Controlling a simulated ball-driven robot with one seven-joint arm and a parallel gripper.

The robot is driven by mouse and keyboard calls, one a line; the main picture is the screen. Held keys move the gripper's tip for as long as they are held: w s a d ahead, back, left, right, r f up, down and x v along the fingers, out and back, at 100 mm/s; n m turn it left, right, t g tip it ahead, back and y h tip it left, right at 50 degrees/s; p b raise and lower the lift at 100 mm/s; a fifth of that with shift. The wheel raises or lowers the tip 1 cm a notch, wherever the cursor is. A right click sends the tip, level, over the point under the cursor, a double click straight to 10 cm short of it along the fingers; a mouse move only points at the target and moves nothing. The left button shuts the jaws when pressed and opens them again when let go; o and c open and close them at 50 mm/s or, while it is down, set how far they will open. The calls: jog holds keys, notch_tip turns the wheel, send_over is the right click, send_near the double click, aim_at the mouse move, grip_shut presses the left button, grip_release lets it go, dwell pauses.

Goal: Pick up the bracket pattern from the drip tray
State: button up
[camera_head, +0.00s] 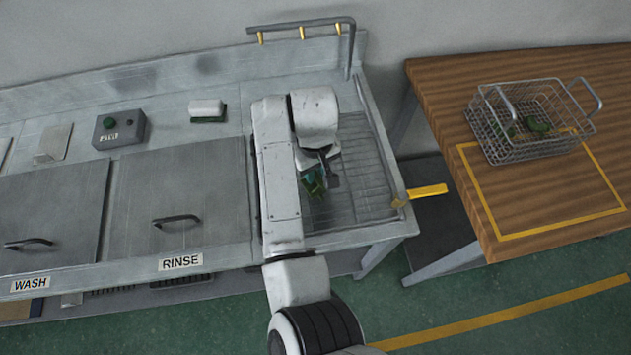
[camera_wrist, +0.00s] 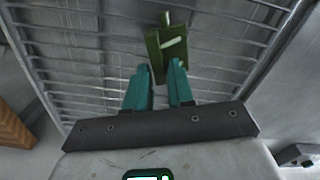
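The bracket pattern (camera_wrist: 166,48) is a small green piece with an upright tab and a pale highlight. In the wrist view it stands at the fingertips, over the wire rack of the drip tray (camera_wrist: 85,75). My gripper (camera_wrist: 160,72) has two teal fingers, one on each side of the bracket's near end. I cannot tell whether they press on it or a small gap is left. In the head view the green bracket (camera_head: 314,186) shows just under my gripper (camera_head: 308,174), over the drip tray (camera_head: 362,178). My arm hides the tray's left part.
A yellow handle (camera_head: 427,191) juts from the tray's right side. A rail with yellow hooks (camera_head: 300,24) rises behind. The rinse lid (camera_head: 190,190) is closed at left.

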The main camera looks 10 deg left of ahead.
grip_shut()
